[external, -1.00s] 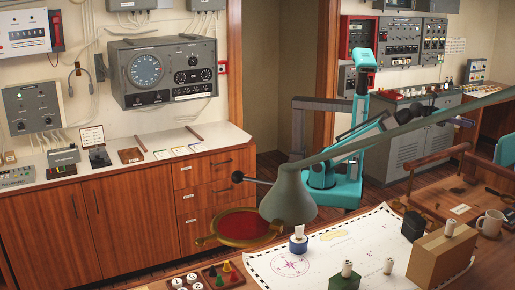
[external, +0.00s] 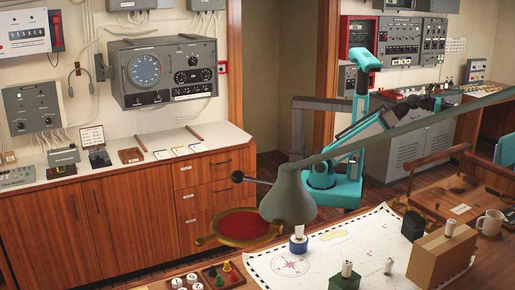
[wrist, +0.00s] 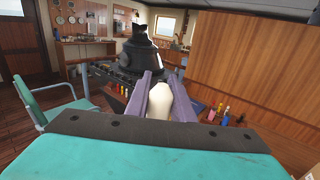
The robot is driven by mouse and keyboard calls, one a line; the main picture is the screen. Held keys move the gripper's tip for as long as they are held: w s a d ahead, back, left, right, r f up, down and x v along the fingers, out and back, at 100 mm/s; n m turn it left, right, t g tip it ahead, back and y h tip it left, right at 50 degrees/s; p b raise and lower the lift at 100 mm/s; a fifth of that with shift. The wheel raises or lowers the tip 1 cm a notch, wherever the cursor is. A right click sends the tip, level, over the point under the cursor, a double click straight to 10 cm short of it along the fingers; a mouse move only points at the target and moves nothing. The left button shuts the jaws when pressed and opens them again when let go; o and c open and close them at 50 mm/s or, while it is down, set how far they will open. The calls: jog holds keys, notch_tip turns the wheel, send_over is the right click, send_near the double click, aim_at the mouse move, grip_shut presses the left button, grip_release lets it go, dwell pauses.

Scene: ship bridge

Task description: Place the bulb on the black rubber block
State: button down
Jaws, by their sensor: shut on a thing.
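My gripper (external: 438,102) is raised over the control desk behind the chart table, far from the table. It is small and partly lost against the desk in the external view. In the wrist view, my gripper's purple fingers (wrist: 161,88) are shut on a cream-white bulb (wrist: 160,103), which sits between them. A black block (external: 412,226), seemingly the rubber block, stands on the chart beside a cardboard box (external: 437,262). Its top looks bare.
A mug (external: 490,223) stands at right.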

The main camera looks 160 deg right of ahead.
dwell(0.3)
jog(key=w+d+f+m+t+h+b, duration=0.1)
jog(key=w+f+m+t+b, duration=0.1)
jog(key=w, duration=0.7)
jog(key=w+d+f+m+t+h+b, duration=0.1)
jog(key=w+d+f+t+b, duration=0.15)
jog(key=w, duration=0.75)
jog(key=w+d+f+m+t+h+b, duration=0.1)
jog(key=w+f+m+t, duration=0.15)
jog(key=w, duration=0.65)
jog(key=w+d+f+m+t+h+b, duration=0.2)
jog(key=w+d+f, duration=0.3)
jog(key=w+d, duration=0.3)
jog(key=w+d+f+m+t+h+b, duration=0.2)
jog(key=w+d, duration=0.7)
jog(key=w, duration=0.8)
notch_tip(320, 180, down, 3)
jog(key=shift+d+f+m+t+h+b, duration=0.1)
jog(key=shift+d+m+t+h+b, duration=0.2)
jog(key=shift+t+h+b, duration=0.6)
jog(key=shift+f, duration=2)
